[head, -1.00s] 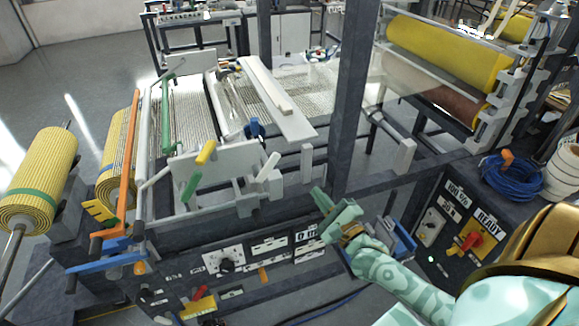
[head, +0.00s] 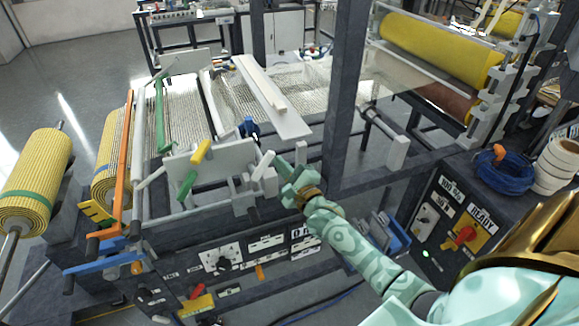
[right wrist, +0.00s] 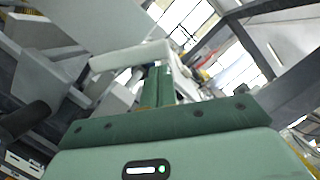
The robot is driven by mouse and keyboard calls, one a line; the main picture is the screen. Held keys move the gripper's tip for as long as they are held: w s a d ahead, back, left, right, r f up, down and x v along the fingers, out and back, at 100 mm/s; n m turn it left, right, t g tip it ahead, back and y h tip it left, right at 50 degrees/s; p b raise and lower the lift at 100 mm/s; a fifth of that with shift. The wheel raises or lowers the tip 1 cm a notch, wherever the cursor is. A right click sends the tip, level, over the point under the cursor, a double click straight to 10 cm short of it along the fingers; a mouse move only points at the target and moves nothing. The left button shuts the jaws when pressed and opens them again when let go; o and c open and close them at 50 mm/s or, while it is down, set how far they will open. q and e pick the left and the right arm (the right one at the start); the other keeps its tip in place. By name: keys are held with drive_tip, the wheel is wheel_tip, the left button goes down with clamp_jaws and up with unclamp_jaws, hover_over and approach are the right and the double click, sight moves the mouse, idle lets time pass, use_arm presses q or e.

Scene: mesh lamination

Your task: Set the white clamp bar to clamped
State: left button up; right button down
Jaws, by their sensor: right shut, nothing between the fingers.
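A short white lever (head: 263,165) tilts up to the right at the right front corner of the mesh frame. A long white bar (head: 262,92) lies slantwise across the mesh behind it. I cannot tell for certain which is the clamp bar. My right gripper (head: 284,170) is shut and empty, its tips just right of the short lever; I cannot tell whether they touch. In the right wrist view, the shut green fingers (right wrist: 158,85) point at a white bar (right wrist: 130,56) that passes close by their tips. My left gripper is out of view.
A yellow handle (head: 201,151) and a green handle (head: 187,184) stand left of the lever. A dark upright post (head: 345,110) rises right of the gripper. A control panel with a red switch (head: 466,235) is at the right.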

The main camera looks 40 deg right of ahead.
idle(0.4)
drive_tip(key=shift+w+a+r+n+p, duration=0.1)
drive_tip(key=shift+r+n+p, duration=0.25)
drive_tip(key=shift+p, duration=0.25)
drive_tip(key=shift+n, duration=0.25)
drive_tip(key=shift+a+r+n+p, duration=0.25)
drive_tip(key=shift+r+n+p, duration=0.15)
drive_tip(key=shift+p, duration=0.5)
drive_tip(key=w+a+r+n+g+p, duration=0.2)
drive_tip(key=a+n+p, duration=0.5)
drive_tip(key=n+p, duration=0.4)
drive_tip(key=shift+a+g+p, duration=0.4)
drive_tip(key=shift+g+p, duration=0.1)
drive_tip(key=shift+p, duration=0.15)
drive_tip(key=shift+r, duration=0.1)
